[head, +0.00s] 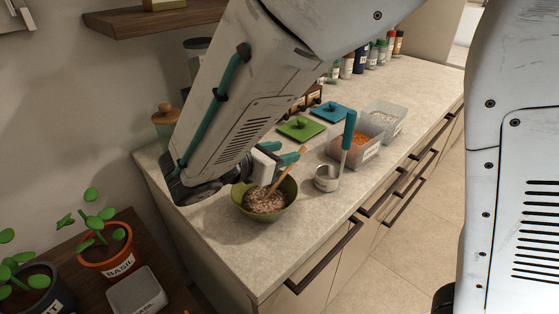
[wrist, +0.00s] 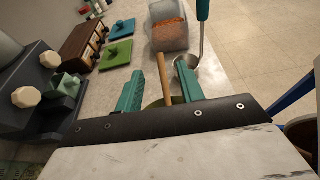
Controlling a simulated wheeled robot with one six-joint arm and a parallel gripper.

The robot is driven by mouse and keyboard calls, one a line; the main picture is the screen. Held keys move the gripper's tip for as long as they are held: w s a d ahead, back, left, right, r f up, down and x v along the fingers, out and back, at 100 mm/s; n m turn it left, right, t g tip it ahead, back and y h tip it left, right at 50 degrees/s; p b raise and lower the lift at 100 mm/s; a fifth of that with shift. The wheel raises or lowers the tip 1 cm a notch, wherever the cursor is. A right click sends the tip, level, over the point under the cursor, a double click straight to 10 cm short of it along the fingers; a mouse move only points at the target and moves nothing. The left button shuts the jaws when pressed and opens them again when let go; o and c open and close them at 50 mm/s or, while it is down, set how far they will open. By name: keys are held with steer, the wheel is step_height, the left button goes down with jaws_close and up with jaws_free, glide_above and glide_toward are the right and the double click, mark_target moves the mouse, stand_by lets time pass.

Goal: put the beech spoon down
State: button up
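The beech spoon (head: 287,172) leans in a green bowl (head: 240,208) of brown grain-like food, its handle sticking up to the right. In the wrist view the spoon's handle (wrist: 164,76) stands between the two teal fingers of my gripper (wrist: 160,88). The fingers are wide apart, with a gap on both sides of the handle. In the head view my gripper (head: 279,156) is just above the bowl, by the upper handle. The spoon's lower end is hidden in the food. In the wrist view my gripper covers most of the bowl.
A metal scoop (head: 327,180) with a tall teal handle stands right of the bowl. Behind are clear tubs of orange (head: 343,152) and white food (head: 384,121), and green (head: 301,129) and blue (head: 332,112) lids. The counter front (head: 265,265) is clear. Potted basil (head: 105,250) stands lower left.

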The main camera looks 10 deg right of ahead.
step_height(320, 180, up, 4)
steer(key=shift+r, duration=0.25)
steer(key=s+d+f+m+g+y, duration=0.4)
steer(key=s+d+m+g, duration=0.35)
steer(key=s+m, duration=0.35)
steer(key=s+d+r+m+y, duration=0.4)
steer(key=s+d+m+y, duration=0.3)
steer(key=m, duration=0.6)
steer(key=s+d, duration=0.2)
steer(key=s, duration=0.1)
steer(key=shift+s+d+r+m+t+y, duration=0.15)
steer(key=shift+s+r+m+t+y, duration=0.15)
steer(key=shift+s+r+t+y, duration=0.1)
